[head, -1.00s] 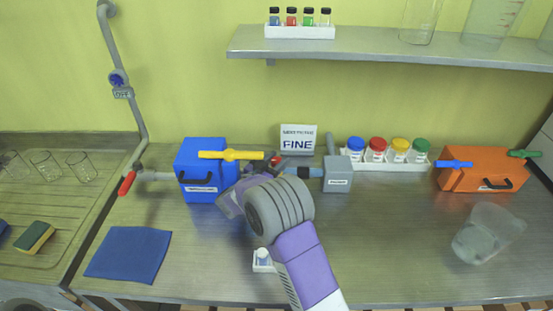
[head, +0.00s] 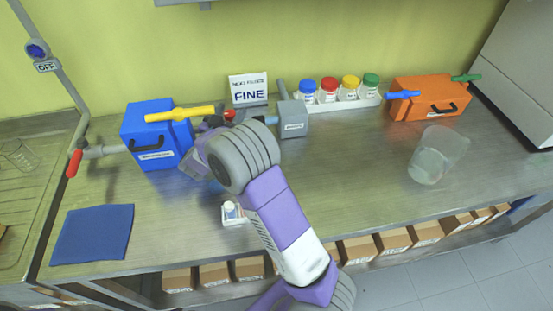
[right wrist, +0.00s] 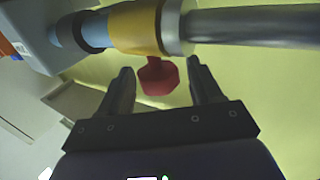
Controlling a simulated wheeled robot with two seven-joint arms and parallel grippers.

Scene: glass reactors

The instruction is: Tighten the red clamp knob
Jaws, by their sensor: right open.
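The red clamp knob (right wrist: 158,78) hangs below a yellow collar (right wrist: 138,28) on a horizontal pipe in the right wrist view. In the head view a small red part of it (head: 230,116) shows behind my arm, in front of the FINE sign. My right gripper (right wrist: 161,72) is open, with one finger on each side of the knob. Gaps show between the knob and both fingers, and nothing is held. In the head view my wrist hides most of the right gripper and the fittings around the knob. My left gripper is not in view.
A blue box (head: 152,145) with a yellow handle stands left of my arm, and a grey box (head: 291,119) stands right of it. A small white container (head: 233,213) stands near the front. A beaker (head: 436,155) and orange box (head: 428,98) are at the right. The middle right bench is clear.

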